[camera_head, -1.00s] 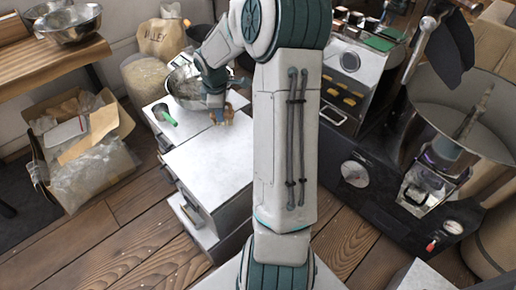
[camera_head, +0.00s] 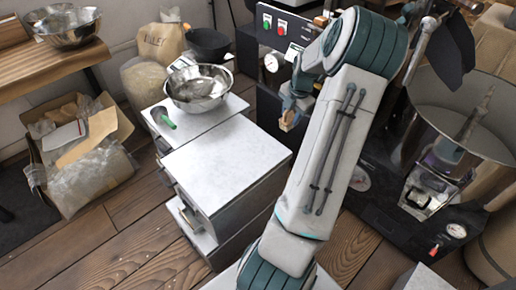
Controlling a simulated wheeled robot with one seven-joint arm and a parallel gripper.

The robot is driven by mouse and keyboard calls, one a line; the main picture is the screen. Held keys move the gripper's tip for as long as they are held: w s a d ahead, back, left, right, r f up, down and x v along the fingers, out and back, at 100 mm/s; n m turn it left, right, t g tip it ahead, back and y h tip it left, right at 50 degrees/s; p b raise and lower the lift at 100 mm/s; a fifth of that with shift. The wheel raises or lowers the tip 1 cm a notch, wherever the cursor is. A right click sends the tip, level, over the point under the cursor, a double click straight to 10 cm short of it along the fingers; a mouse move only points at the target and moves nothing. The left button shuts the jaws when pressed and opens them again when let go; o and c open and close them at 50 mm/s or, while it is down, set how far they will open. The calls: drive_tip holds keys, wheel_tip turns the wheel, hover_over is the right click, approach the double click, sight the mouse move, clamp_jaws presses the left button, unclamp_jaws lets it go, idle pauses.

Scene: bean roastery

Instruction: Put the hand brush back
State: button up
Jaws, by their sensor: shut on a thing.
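My gripper (camera_head: 290,108) is right of the white cabinet, in front of the dark roasting machine. It is shut on a small tan, wooden-looking piece (camera_head: 289,121), which I take to be the hand brush. Only a little of it shows below the fingers, so its bristles and full shape cannot be made out. It appears held in the air, clear of the cabinet top.
A white cabinet (camera_head: 222,160) stands left of my arm, its top bare. A steel bowl (camera_head: 198,88) and a green-handled tool (camera_head: 167,121) sit on the surface behind it. The roasting machine (camera_head: 268,105) stands right. A cardboard box (camera_head: 110,122) is on the floor.

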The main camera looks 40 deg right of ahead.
drive_tip(key=shift+w+a+f+b, duration=0.7)
drive_tip(key=shift+w+a+f, duration=0.15)
drive_tip(key=shift+a+f, duration=0.9)
drive_tip(key=shift+w+a+f+b, duration=0.75)
drive_tip(key=shift+w+a+f, duration=0.15)
drive_tip(key=shift+a+f, duration=0.85)
drive_tip(key=shift+w+a+f+b, duration=0.8)
drive_tip(key=shift+a+f, duration=0.7)
drive_tip(key=shift+f, duration=0.4)
drive_tip(key=shift+f, duration=0.15)
drive_tip(key=o, duration=0.9)
drive_tip(key=shift+o, duration=0.2)
